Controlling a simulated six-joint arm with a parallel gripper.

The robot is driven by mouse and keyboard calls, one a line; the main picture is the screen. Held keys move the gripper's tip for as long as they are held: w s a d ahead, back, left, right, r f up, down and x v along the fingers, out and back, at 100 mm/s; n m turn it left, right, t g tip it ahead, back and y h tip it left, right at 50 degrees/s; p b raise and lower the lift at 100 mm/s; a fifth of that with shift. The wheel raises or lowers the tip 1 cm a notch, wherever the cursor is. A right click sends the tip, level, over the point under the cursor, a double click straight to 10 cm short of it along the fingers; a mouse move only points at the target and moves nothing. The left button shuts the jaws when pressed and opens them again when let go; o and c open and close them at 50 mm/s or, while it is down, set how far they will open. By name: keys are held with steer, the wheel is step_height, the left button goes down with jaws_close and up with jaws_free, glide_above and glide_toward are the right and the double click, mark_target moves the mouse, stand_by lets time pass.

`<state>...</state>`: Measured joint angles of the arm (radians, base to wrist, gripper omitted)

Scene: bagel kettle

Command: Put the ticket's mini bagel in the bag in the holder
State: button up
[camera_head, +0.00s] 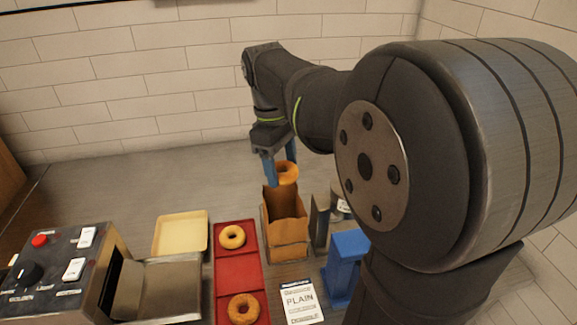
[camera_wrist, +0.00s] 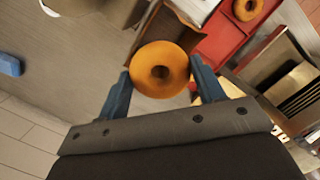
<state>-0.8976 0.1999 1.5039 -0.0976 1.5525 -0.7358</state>
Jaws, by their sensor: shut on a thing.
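My gripper (camera_head: 279,172) has its two blue fingers shut on a plain-looking mini bagel (camera_head: 287,172). The held bagel also shows large between the fingers in the wrist view (camera_wrist: 159,69). In the head view it is just above the open mouth of a brown paper bag (camera_head: 286,237), towards its far side. The bag stands upright and open; its holder is hard to make out. In the wrist view part of the bag (camera_wrist: 172,38) shows beyond the bagel. The ticket (camera_head: 300,301) reads PLAIN and lies in front of the bag.
A red tray (camera_head: 238,270) left of the bag holds a pale bagel (camera_head: 232,237) and a browner one (camera_head: 243,309). A cream tray (camera_head: 181,234), a metal toaster-like machine (camera_head: 160,290) and a control box stand further left. A blue stand (camera_head: 345,265) is right of the bag.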

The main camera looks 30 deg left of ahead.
step_height(320, 180, down, 6)
steer(key=shift+f, duration=0.15)
stand_by(0.5)
stand_by(1.0)
steer(key=o, duration=1)
steer(key=shift+o, duration=0.2)
steer(key=shift+r, duration=3.5)
